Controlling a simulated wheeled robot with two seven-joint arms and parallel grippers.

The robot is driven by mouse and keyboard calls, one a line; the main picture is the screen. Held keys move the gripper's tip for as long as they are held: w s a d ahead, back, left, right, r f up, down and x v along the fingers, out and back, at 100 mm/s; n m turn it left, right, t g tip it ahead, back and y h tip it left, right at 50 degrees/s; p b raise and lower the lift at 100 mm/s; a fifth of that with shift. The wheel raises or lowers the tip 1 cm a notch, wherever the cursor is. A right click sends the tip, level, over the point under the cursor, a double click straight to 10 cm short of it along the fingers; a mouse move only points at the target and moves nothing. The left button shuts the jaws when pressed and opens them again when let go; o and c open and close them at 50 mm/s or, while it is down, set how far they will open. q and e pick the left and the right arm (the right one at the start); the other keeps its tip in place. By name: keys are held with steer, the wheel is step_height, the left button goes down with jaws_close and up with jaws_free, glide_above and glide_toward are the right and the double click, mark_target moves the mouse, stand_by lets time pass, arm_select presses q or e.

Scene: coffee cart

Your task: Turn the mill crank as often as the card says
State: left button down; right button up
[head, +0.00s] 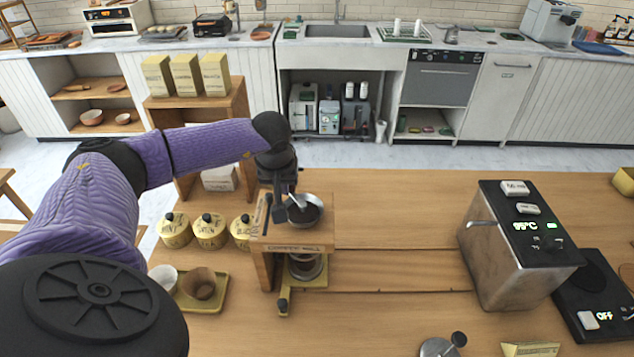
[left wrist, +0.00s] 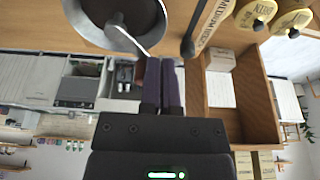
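The wooden coffee mill (head: 292,243) stands on the table at centre, with a round metal hopper (head: 311,215) holding dark grounds or beans on top. The light metal crank arm (left wrist: 136,41) runs from the hub over the hopper to my left gripper's fingertips. My left gripper (head: 281,208) is at the mill's top, pointing down. In the left wrist view its two purple fingers are close together at the arm's outer end, and they hide the crank knob. A yellow folded card (head: 530,349) is cut off at the bottom edge; I cannot read it. My right gripper is not in view.
Several yellow canisters (head: 209,231) stand left of the mill. A yellow tray (head: 213,306) with cups is in front of them. A metal machine (head: 508,268) reading 95°C stands right, beside a black scale (head: 568,309). A tamper (head: 440,346) lies near the front. Table between mill and machine is clear.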

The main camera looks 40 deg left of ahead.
arm_select(q)
steer(key=shift+w+a+b, duration=0.1)
steer(key=shift+w+b, duration=0.2)
steer(key=shift+w, duration=0.35)
steer(key=shift+w, duration=0.1)
steer(key=shift+w+d+b, duration=0.2)
steer(key=shift+w+b, duration=0.1)
steer(key=shift+w, duration=0.5)
steer(key=shift+w+d, duration=0.5)
steer(key=shift+w, duration=0.2)
